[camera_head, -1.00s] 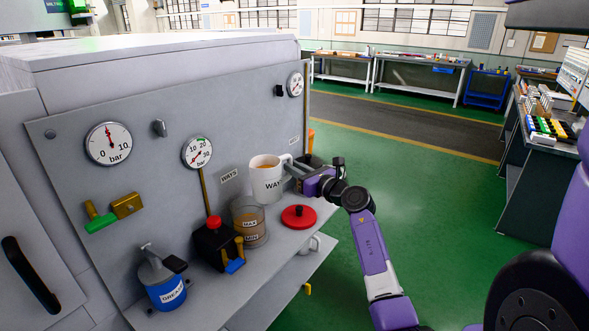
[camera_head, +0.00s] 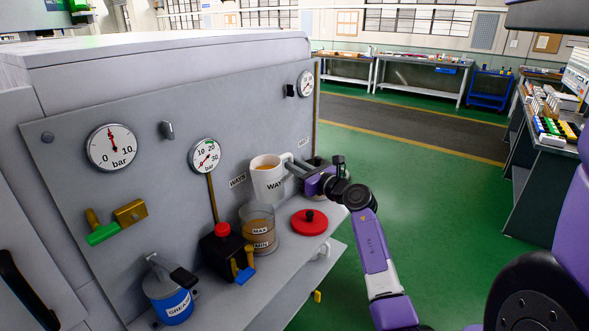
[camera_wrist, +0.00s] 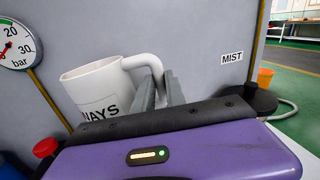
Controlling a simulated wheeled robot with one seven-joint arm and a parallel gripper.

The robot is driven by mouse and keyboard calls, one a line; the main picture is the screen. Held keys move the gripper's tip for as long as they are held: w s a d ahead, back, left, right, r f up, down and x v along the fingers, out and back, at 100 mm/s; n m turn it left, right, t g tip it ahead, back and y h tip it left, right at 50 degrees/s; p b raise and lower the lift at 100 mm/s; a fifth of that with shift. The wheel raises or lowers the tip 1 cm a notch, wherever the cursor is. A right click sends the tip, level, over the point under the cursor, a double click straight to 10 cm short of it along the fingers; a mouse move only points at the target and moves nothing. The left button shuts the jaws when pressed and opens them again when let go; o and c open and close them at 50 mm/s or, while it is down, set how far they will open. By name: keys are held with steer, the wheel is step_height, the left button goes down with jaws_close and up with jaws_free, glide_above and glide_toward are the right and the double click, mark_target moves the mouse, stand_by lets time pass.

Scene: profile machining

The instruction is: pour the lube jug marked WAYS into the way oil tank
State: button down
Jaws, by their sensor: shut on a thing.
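The lube jug (camera_head: 266,187) is a white mug-like jug with a handle, marked WAYS, with amber oil inside. My gripper (camera_head: 300,170) is shut on its handle from the right and holds it roughly upright. In the wrist view the grey fingers (camera_wrist: 160,92) close on the handle of the jug (camera_wrist: 92,82). The way oil tank (camera_head: 258,222) is a clear open cylinder with MAX and MIN labels and brownish oil low inside. It stands on the shelf just below and left of the jug. A WAYS label (camera_head: 237,180) is on the panel above it.
A red lid (camera_head: 309,224) lies on the shelf right of the tank. A black unit with a red cap (camera_head: 221,244) and a blue GREASE can (camera_head: 168,292) stand to the left. Gauges (camera_head: 112,147) and valves are on the grey panel. Green floor is open at right.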

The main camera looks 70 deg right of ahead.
steer(key=shift+s+d+r+n+b, duration=0.1)
steer(key=shift+r+n+b, duration=0.15)
steer(key=shift+n, duration=0.3)
steer(key=shift+s+d+r+n+b, duration=0.1)
steer(key=shift+r+n, duration=0.2)
steer(key=shift+n, duration=0.25)
steer(key=shift+r, duration=0.1)
steer(key=shift+r+n, duration=0.45)
steer(key=shift+n, duration=0.25)
steer(key=shift+r, duration=0.1)
steer(key=shift+w+a+r+n, duration=0.1)
steer(key=shift+r+n, duration=0.35)
steer(key=shift+n, duration=0.25)
